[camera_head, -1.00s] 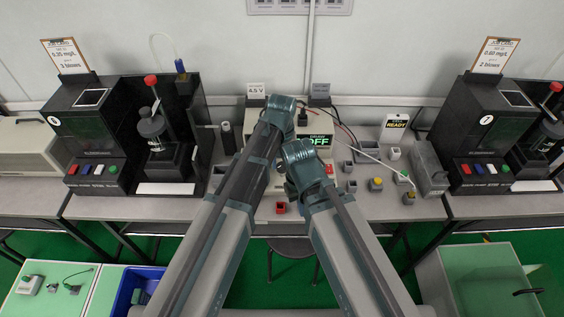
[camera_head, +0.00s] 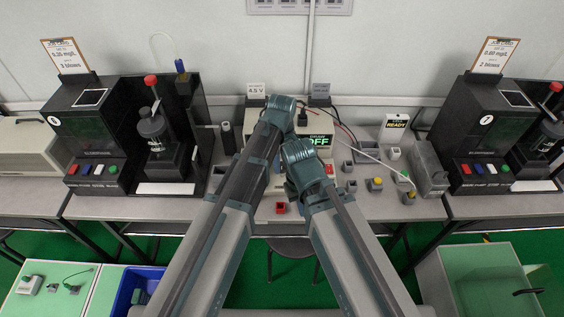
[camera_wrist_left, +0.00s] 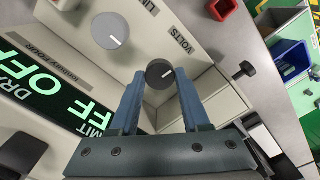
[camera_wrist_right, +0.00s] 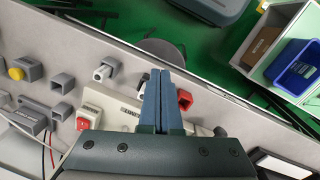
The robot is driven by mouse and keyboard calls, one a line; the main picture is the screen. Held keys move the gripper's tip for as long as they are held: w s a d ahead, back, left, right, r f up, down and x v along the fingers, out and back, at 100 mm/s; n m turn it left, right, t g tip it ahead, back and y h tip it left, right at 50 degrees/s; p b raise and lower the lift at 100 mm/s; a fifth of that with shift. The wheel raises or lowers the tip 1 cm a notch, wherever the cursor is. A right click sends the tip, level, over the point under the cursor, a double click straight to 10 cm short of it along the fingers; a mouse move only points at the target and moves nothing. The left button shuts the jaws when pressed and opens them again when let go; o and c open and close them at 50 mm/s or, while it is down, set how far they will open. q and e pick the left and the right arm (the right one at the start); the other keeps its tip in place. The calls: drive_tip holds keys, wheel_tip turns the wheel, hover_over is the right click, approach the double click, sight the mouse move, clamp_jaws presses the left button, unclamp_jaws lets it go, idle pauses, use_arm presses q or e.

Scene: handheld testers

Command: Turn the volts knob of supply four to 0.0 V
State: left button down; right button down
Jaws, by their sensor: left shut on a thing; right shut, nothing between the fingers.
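The supply (camera_head: 338,126) stands on the bench behind my arms, partly hidden by them. Its green display (camera_wrist_left: 38,85) shows OFF at an angle, with other text cut off. The dark volts knob (camera_wrist_left: 159,74) has a white pointer line and lies beside the VOLTS label. My left gripper (camera_wrist_left: 160,76) is shut on this knob, one finger on each side. A light grey knob (camera_wrist_left: 110,31) sits near a partly readable LIMIT label, apart from the fingers. My right gripper (camera_wrist_right: 161,73) is shut and empty, above the bench front near a red switch (camera_wrist_right: 83,124).
A red open box (camera_head: 281,208) lies near the bench's front edge. Several small grey blocks and a yellow-topped piece (camera_head: 376,184) stand to the right. A 4.5 V card (camera_head: 256,89) stands behind. Black testers (camera_head: 90,140) flank the area.

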sight(282, 165)
use_arm(q)
drive_tip(key=shift+n, duration=0.7)
drive_tip(key=shift+c, duration=1.9)
unclamp_jaws()
drive_tip(key=shift+r, duration=0.15)
wheel_tip(282, 165, up, 14)
drive_tip(key=p, duration=1.3)
drive_tip(key=shift+f+p, duration=0.25)
drive_tip(key=shift+p, duration=0.15)
drive_tip(key=shift+a, duration=0.1)
